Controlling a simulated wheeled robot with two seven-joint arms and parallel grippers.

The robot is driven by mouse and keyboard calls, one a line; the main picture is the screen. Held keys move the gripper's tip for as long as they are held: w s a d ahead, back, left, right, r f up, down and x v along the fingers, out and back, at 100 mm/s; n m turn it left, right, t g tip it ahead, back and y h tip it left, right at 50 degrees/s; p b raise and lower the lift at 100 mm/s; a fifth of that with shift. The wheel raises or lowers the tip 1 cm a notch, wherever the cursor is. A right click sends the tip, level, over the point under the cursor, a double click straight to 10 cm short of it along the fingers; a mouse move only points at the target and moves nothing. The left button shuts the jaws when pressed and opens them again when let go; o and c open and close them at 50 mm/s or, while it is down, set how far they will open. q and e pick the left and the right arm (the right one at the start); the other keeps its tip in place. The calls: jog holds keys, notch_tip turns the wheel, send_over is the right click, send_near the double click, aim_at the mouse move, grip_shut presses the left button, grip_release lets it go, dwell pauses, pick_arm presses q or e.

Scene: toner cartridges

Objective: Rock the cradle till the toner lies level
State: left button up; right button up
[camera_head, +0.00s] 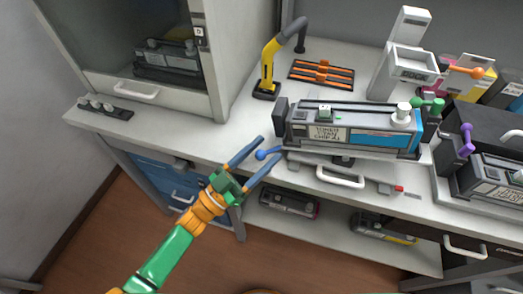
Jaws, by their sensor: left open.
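The cradle (390,152) stands on the pale bench and bears a long dark toner cartridge (300,131) with a white label and a blue panel. A small green and white piece (325,113) sits on top of it. A blue ball knob (262,154) sticks out at the cradle's front left on a short stem. My left gripper (269,149) is open, its two blue fingers on either side of the knob. Whether they touch it I cannot tell. The cartridge looks near level, but the slanted view hides its exact tilt. My right gripper is not in view.
A bar with a red tip (398,188) runs along the bench front. A yellow and black arm-like stand (268,70) and an orange-striped rack (321,73) are behind. A second unit with a purple knob (467,141) stands right. Cartridges lie on the lower shelf (325,232).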

pick_arm(q)
jog(key=shift+s+a, duration=0.1)
jog(key=shift+a, duration=0.1)
jog(key=shift+s+r, duration=0.1)
jog(key=shift+c, duration=0.8)
grip_shut()
